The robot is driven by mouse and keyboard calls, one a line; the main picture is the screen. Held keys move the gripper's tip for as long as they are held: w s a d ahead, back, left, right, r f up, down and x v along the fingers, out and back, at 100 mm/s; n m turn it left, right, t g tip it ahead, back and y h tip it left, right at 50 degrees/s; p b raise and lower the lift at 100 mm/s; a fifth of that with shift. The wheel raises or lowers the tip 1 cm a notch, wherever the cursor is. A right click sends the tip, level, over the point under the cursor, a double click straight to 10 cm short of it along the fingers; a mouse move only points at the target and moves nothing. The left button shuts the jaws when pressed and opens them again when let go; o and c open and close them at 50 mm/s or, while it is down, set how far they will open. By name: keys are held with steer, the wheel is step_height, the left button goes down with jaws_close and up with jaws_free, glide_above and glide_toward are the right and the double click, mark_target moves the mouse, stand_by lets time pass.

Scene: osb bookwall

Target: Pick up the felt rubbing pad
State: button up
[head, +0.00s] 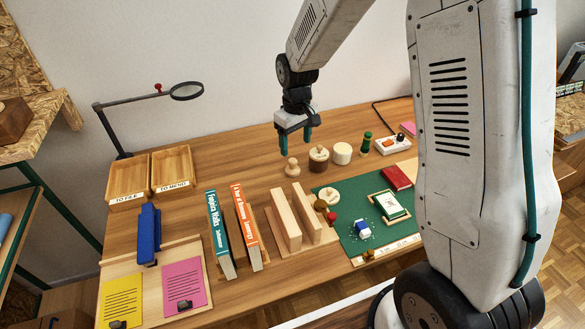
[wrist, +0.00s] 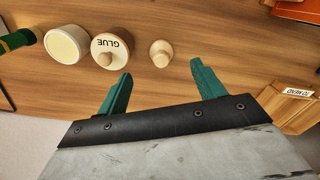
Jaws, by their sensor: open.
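A small pale wooden knob on a round base (head: 292,168) stands upright on the wooden table; it may be the felt rubbing pad, though no felt shows. It also shows in the wrist view (wrist: 161,48), just beyond the fingertips and centred between them. My gripper (head: 297,146) is open and empty, pointing down above the table near this knob. In the wrist view my gripper (wrist: 162,69) has its two green fingers spread wide. The fingers touch nothing that I can see.
A green mat (head: 345,235) with small items lies in front. Wooden trays (head: 150,180) stand at left. The table left of the knob is clear.

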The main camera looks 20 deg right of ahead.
mark_target(292, 160)
steer(key=f, duration=0.3)
steer(key=w+f, duration=0.1)
steer(key=f, duration=0.6)
steer(key=shift+w+a, duration=0.2)
steer(key=shift+a, duration=0.05)
steer(key=shift+r, duration=0.1)
steer(key=c, duration=1.1)
